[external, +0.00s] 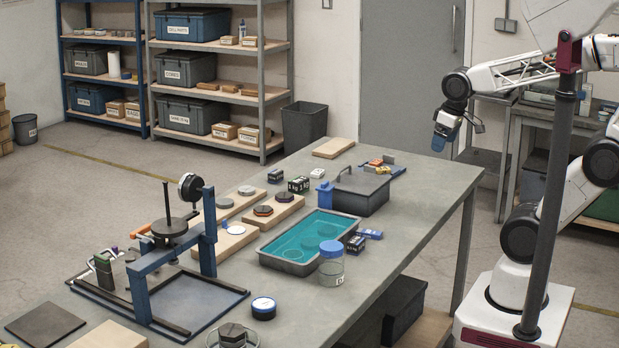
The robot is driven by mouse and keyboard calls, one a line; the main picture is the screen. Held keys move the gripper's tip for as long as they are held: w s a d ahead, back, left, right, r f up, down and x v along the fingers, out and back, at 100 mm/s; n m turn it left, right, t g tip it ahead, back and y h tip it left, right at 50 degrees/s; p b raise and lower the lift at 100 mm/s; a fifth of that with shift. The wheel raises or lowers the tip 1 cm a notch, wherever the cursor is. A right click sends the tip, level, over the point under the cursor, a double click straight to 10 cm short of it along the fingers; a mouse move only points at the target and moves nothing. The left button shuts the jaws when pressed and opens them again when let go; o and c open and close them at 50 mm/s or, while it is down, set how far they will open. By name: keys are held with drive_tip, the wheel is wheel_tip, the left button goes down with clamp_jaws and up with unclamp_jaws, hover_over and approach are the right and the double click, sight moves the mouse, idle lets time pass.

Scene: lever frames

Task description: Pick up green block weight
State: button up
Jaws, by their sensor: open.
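My gripper (443,138), with blue fingertips, is open and empty. It hangs in the air beyond the far right end of the workbench (420,200), well away from the objects on it. A dark green upright block (103,272) stands at the left in the blue lever frame (210,233), next to other small parts. I cannot tell for sure which is the green block weight.
A teal-lined tray (262,250), a clear jar with blue lid (331,270) and a grey lidded box (360,205) occupy the bench's middle. Wooden boards with round weights (263,211) lie behind. A dark post (550,180) stands by my base. The front right bench strip is clear.

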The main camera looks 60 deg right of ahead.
drive_tip(key=w+v, duration=0.1)
drive_tip(key=v, duration=0.3)
drive_tip(key=w+r+m+y, duration=0.3)
drive_tip(key=w+m+y, duration=0.75)
drive_tip(key=w, duration=1.55)
drive_tip(key=w+d+f+m+t+y, duration=0.15)
drive_tip(key=w+d+m, duration=0.4)
drive_tip(key=w, duration=0.55)
drive_tip(key=w+d+f+m+t, duration=0.1)
drive_tip(key=w+d+m+t, duration=0.1)
drive_tip(key=w+d+m, duration=0.65)
drive_tip(key=n, duration=0.2)
approach(303, 178)
drive_tip(key=x, duration=0.3)
drive_tip(key=shift+a+g, duration=0.1)
drive_tip(key=shift+g, duration=0.15)
drive_tip(key=shift+y, duration=0.3)
drive_tip(key=shift+x, duration=1.35)
